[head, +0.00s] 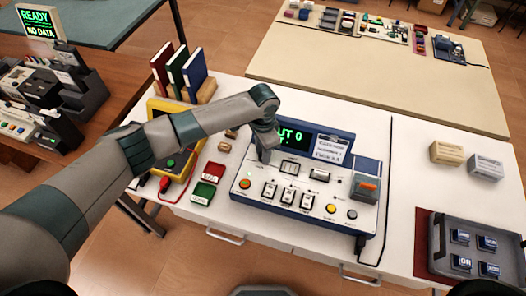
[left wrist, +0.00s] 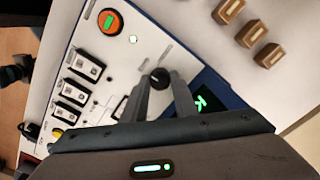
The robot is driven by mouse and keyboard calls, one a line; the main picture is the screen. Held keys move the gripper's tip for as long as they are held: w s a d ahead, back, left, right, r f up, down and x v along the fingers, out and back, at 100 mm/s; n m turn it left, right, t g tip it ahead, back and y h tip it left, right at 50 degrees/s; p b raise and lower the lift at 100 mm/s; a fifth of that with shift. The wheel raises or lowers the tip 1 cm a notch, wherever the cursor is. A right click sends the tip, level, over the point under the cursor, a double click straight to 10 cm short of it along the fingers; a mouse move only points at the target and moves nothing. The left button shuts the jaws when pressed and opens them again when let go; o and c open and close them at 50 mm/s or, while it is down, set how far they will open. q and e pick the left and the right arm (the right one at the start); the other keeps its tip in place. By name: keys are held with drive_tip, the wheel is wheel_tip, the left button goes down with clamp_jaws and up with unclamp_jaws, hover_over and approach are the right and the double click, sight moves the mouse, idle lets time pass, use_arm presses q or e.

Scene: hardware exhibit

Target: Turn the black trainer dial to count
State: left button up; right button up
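The trainer (head: 305,185) is a white and blue console on the white table. Its dark screen (head: 293,136) shows green text, partly hidden by my arm, ending in "UT 0". My left gripper (head: 264,156) points down at the panel's upper left, just below the screen. The black dial (left wrist: 159,78) shows in the left wrist view between the tips of my left gripper (left wrist: 160,80). The fingers are apart, one on each side of the dial; whether they press on it is unclear. In the head view the gripper hides the dial. My right gripper is out of view.
On the panel are white switches (head: 287,194), an orange rocker (head: 367,186) and a yellow button (head: 331,208). A grey tray of blue parts (head: 478,235) lies at the right.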

use_arm(q)
drive_tip(key=c, duration=0.3)
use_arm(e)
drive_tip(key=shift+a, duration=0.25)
use_arm(q)
drive_tip(key=shift+m, duration=0.5)
drive_tip(key=m, duration=0.4)
drive_tip(key=shift+b, duration=0.3)
drive_tip(key=shift+m+b, duration=0.3)
drive_tip(key=shift+m, duration=1.7)
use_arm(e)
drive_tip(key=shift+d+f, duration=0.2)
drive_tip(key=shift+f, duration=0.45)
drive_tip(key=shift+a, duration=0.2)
use_arm(q)
drive_tip(key=o, duration=1.1)
drive_tip(key=shift+c, duration=0.2)
